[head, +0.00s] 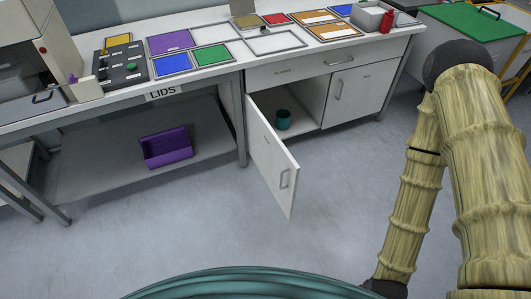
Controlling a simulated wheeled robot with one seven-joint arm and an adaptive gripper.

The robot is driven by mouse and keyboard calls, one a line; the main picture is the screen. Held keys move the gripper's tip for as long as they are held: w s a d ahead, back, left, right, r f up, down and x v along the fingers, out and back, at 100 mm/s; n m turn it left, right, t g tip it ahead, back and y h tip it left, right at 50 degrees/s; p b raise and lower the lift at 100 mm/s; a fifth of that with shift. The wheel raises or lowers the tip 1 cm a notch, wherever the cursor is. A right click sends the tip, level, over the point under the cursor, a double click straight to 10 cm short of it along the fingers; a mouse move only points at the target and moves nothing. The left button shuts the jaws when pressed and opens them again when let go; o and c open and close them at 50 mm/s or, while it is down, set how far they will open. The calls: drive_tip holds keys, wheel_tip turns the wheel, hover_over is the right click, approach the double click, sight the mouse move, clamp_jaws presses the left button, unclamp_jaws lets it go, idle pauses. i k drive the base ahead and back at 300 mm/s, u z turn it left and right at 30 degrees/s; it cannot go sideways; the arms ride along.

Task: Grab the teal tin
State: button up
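The teal tin (283,120) is a small round can in the head view. It stands upright on the floor of the white cabinet, inside the left compartment. The cabinet's left door (272,158) is swung open toward me, and the tin shows to the right of it. My arm is at the right of the head view, with bamboo-like links. My gripper is not visible in this view.
The counter above holds coloured panels, a dark control box (122,68) and a red bottle (387,21). A purple bin (166,147) sits on the lower shelf at left. The right cabinet door (358,94) is closed. The grey floor in front is clear.

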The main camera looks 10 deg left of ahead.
sight(283, 120)
drive_tip(key=z, duration=1)
drive_tip(key=i, duration=2.55)
drive_tip(key=u, duration=2.2)
